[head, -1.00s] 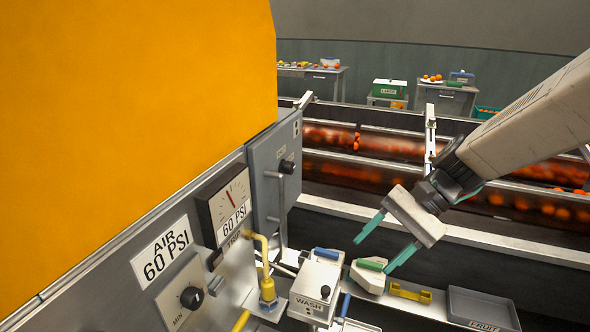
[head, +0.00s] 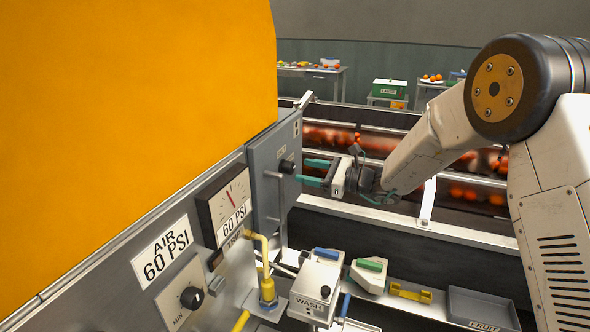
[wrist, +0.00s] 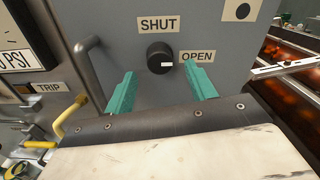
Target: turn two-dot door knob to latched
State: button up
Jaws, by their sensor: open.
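The black round door knob (head: 287,167) is on the grey door (head: 263,150) at the centre of the head view. It also shows in the wrist view (wrist: 160,57), where its white mark points right, toward the OPEN label (wrist: 197,56). The SHUT label (wrist: 158,25) is above it. A dot plate (wrist: 242,10) is cut off by the top edge; one dot shows there. In the head view a small dot plate (head: 297,128) is near the door's edge. My gripper (head: 304,171) is open and faces the knob, with the green fingertips apart on either side and no visible contact.
A grey bar handle (wrist: 92,75) stands out left of the knob. The pressure gauge (head: 230,203) and yellow pipe (head: 263,262) are farther left. The WASH box (head: 315,285) and a green-topped block (head: 369,274) lie below. A roller conveyor with oranges (head: 325,138) runs behind.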

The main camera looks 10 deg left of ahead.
aim_at(293, 168)
jog(key=shift+x, duration=2.2)
jog(key=c, duration=1)
